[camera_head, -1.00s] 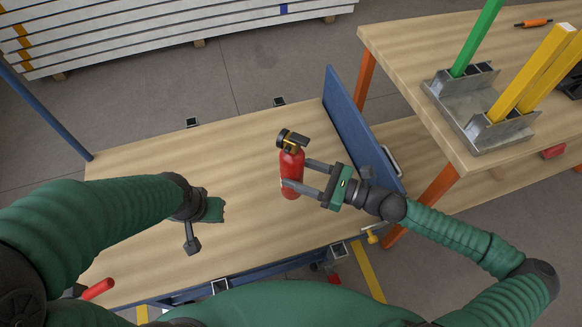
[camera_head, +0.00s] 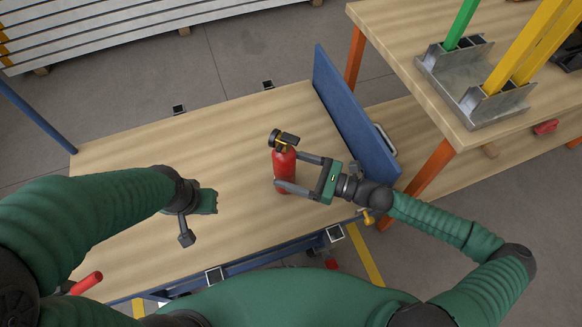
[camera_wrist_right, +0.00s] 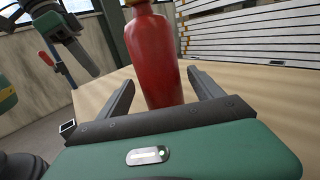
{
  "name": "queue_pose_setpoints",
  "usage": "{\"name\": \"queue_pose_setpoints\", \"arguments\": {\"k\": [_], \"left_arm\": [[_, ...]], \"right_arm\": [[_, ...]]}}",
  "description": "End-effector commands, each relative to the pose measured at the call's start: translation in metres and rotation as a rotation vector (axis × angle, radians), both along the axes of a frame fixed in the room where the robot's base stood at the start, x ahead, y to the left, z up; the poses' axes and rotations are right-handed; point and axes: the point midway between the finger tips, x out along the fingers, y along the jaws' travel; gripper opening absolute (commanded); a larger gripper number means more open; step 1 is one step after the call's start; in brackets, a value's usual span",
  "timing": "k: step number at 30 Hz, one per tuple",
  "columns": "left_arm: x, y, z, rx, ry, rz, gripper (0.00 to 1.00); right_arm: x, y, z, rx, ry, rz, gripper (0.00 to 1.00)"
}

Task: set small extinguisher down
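The small red extinguisher (camera_head: 285,172) stands upright on the wooden deck (camera_head: 235,125) of the blue cart, its black and brass valve on top. In the right wrist view its red body (camera_wrist_right: 156,60) rises between the fingers, with its top cut off. My right gripper (camera_head: 292,172) is open around it, one finger on each side. The wrist view shows gaps between the body and both fingers. My left gripper (camera_head: 198,218) hangs over the left part of the deck, away from the extinguisher; its finger opening is unclear.
A blue end panel (camera_head: 350,115) rises to the right of the extinguisher. Beyond it stands a wooden workbench (camera_head: 405,65) with a metal bracket (camera_head: 470,92) holding green and yellow bars. A red handle (camera_head: 86,283) lies at lower left. The deck's middle is clear.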

Motion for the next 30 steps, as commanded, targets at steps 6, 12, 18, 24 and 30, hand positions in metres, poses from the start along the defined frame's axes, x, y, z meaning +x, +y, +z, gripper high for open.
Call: {"name": "queue_pose_setpoints", "arguments": {"k": [6,12,18,24,30], "left_arm": [[0.0,0.0,0.0,0.0,0.0,0.0,0.0],[0.0,0.0,0.006,0.0,0.0,0.0,0.0],[0.0,0.0,0.016,0.0,0.0,0.0,0.0],[0.0,0.0,0.022,0.0,0.0,0.0,0.0],[0.0,0.0,0.022,0.0,0.0,0.0,0.0]], "right_arm": [[0.0,0.0,0.0,0.0,0.0,0.0,0.76],[-0.006,-0.018,0.003,-0.004,-0.001,-0.003,0.76],[-0.025,-0.067,0.003,-0.004,0.001,-0.005,0.76],[-0.041,-0.103,0.002,-0.002,0.001,-0.001,0.76],[-0.045,-0.112,0.001,0.0,0.0,0.0,0.76]]}}
